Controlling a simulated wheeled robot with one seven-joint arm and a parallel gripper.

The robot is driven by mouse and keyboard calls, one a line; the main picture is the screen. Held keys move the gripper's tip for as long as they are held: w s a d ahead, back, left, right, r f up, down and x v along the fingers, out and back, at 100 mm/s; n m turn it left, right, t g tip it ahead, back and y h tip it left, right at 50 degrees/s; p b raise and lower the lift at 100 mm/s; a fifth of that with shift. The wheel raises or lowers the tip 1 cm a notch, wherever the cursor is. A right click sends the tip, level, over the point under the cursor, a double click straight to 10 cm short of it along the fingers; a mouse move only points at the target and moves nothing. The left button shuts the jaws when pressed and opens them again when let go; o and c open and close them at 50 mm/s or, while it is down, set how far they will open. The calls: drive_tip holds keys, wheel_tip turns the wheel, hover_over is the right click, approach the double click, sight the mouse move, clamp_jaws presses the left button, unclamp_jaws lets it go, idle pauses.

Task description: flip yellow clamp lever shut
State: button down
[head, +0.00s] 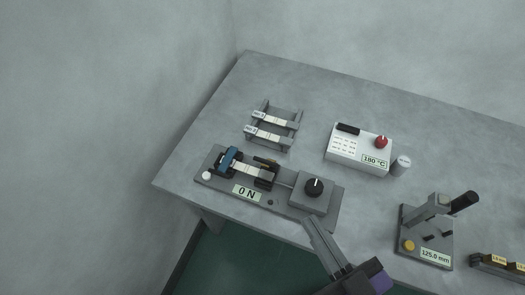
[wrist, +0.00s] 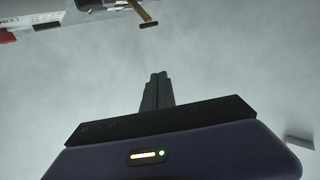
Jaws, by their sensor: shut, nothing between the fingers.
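The yellow clamp lever (head: 266,161) is a small bar on the right-hand dark clamp of the grey tester (head: 212,182), in the head view. In the wrist view the yellow lever (wrist: 137,10) sticks out at the top edge with a dark tip. Whether it stands raised or lies flat I cannot tell. A white strip (head: 243,168) spans the two clamps; the left clamp has a blue lever (head: 229,158). My gripper (head: 311,222) is shut and empty in front of the tester's knob block, apart from the lever. Its fingertips also show in the wrist view (wrist: 158,76).
The tester's black knob (head: 314,187) stands close to my gripper. A rack with strips (head: 272,128) is behind the tester, a white 180 °C box (head: 345,157) to the right. A 125.0 mm device (head: 430,235) stands further right.

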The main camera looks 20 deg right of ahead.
drive_tip(key=w+a+r+m+g+h+p, duration=0.15)
drive_tip(key=w+a+r, duration=0.25)
drive_tip(key=w+a, duration=0.55)
drive_tip(key=w+a+r+g+h+p, duration=0.2)
drive_tip(key=w+a+r, duration=0.1)
drive_tip(key=w+a, duration=0.6)
drive_tip(key=s+d+f+m+g+h, duration=0.3)
drive_tip(key=s+d+m+g+h, duration=0.2)
drive_tip(key=d+m+h, duration=0.45)
drive_tip(key=w+d+f+y+p, duration=0.1)
drive_tip(key=w+d+f, duration=0.1)
drive_tip(key=w+f, duration=0.1)
drive_tip(key=w+d+f+n+y+p, duration=0.1)
drive_tip(key=w+d+f, duration=0.1)
drive_tip(key=f, duration=0.4)
drive_tip(key=shift+w+d+f+y, duration=0.2)
drive_tip(key=shift+w+d+y, duration=0.15)
drive_tip(key=shift+d, duration=0.45)
drive_tip(key=shift+w+f, duration=0.1)
